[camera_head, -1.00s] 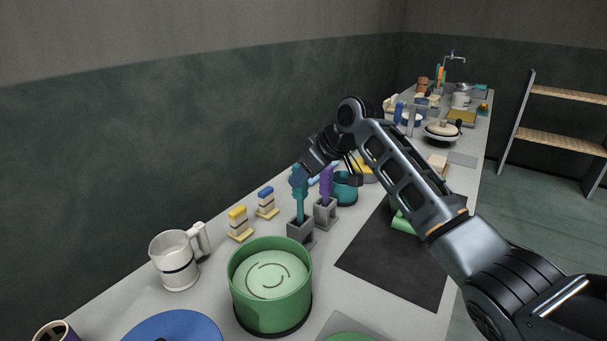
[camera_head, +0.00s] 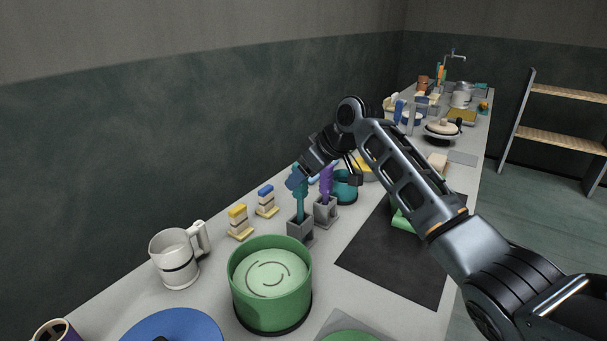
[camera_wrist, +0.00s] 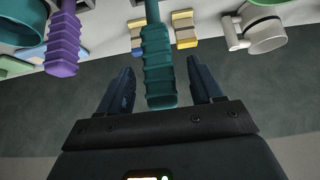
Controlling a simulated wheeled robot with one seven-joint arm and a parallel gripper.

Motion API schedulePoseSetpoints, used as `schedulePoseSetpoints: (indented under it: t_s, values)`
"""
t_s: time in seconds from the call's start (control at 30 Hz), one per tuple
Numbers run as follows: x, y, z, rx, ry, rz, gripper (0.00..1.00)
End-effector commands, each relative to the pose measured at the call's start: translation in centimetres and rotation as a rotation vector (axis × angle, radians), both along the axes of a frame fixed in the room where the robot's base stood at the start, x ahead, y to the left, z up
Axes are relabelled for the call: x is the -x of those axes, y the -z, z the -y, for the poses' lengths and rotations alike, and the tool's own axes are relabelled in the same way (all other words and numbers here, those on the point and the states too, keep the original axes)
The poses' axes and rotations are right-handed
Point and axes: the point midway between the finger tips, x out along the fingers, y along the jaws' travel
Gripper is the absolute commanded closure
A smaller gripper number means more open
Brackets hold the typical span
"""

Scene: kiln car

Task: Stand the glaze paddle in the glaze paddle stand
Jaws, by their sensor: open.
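A teal paddle (camera_head: 302,204) with a ridged handle stands upright in a grey square stand (camera_head: 300,231). A purple paddle (camera_head: 326,190) stands in a similar grey stand (camera_head: 325,212) just behind it to the right. My gripper (camera_head: 300,178) is at the top of the teal handle. In the wrist view the teal handle (camera_wrist: 158,65) lies between my two spread fingers, with a gap on each side. The purple handle (camera_wrist: 63,45) is outside them, to the left. My gripper is open and holds nothing. The lower end of the teal paddle is hidden inside its stand.
A green round container (camera_head: 270,290) stands in front of the stands. A white mug (camera_head: 176,262) and small yellow-and-blue blocks (camera_head: 266,201) are to the left. A teal bowl (camera_head: 345,188) is close behind the purple paddle. A dark mat (camera_head: 395,262) lies to the right.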

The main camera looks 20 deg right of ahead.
Motion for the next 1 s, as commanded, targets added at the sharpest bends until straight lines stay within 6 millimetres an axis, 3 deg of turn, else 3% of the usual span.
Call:
schedulePoseSetpoints:
  t_s: [0.37, 1.0]
  values:
    - [0.0, -0.1, 0.0, 0.0, 0.0, 0.0, 0.35]
    - [1.1, -2.0, 0.8, -0.001, 0.001, 0.0, 0.35]
